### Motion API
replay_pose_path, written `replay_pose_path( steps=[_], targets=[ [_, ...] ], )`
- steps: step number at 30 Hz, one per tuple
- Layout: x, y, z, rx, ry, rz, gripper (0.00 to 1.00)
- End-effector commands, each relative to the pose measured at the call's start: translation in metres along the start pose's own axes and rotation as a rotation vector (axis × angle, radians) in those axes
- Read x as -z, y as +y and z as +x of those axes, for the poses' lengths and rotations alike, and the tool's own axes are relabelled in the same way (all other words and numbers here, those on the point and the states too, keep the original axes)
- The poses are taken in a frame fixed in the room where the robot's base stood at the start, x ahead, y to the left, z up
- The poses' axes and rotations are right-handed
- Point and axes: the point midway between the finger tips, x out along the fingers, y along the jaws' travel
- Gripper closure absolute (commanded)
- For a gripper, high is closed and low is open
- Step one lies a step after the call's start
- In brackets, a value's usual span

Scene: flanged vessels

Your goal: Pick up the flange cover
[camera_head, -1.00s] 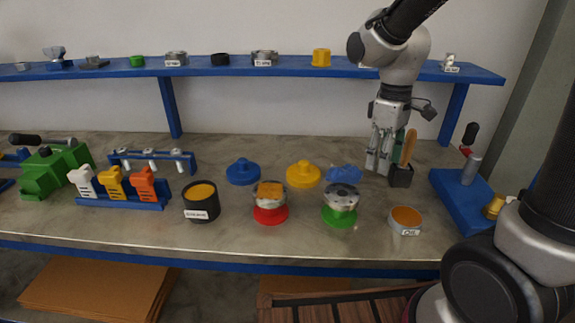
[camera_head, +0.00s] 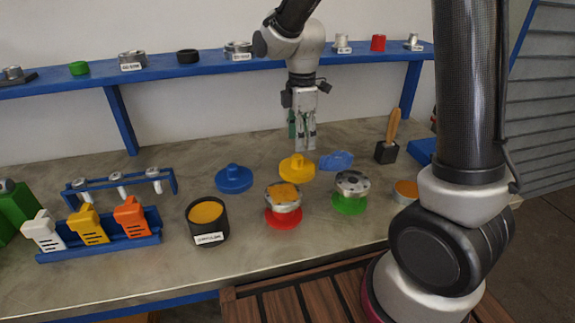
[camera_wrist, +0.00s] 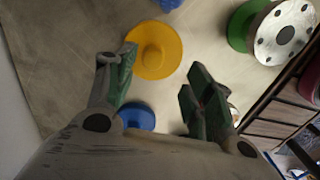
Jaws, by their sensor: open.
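Two flange covers, round discs with a central knob, lie on the bench: a yellow cover (camera_head: 297,169) and a blue cover (camera_head: 234,180) to its left. My gripper (camera_head: 304,143) points down, just behind and above the yellow cover in the head view, and holds nothing. In the wrist view its green-padded fingers (camera_wrist: 161,72) are spread apart. The yellow cover (camera_wrist: 154,48) shows there near the gap between the fingertips, with its knob facing up. The blue cover (camera_wrist: 137,117) is partly hidden behind my gripper.
A flanged vessel on a red base (camera_head: 283,217) and one on a green base (camera_head: 349,205) stand in front. A blue star-shaped part (camera_head: 336,161) lies right of the yellow cover. A black cup (camera_head: 208,222) stands front left, and a brush in a holder (camera_head: 387,151) at right.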

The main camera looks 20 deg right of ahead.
Motion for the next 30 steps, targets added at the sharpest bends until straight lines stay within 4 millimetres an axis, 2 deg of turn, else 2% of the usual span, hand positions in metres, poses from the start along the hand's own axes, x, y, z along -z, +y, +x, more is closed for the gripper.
replay_pose_path(
  steps=[15,23,30],
  targets=[
    [0.003,0.007,0.001,-0.025,0.006,-0.269,0.47],
    [0.002,0.007,0.031,-0.022,0.005,-0.279,0.47],
    [0.001,0.008,0.067,-0.023,0.005,-0.278,0.47]
  ],
)
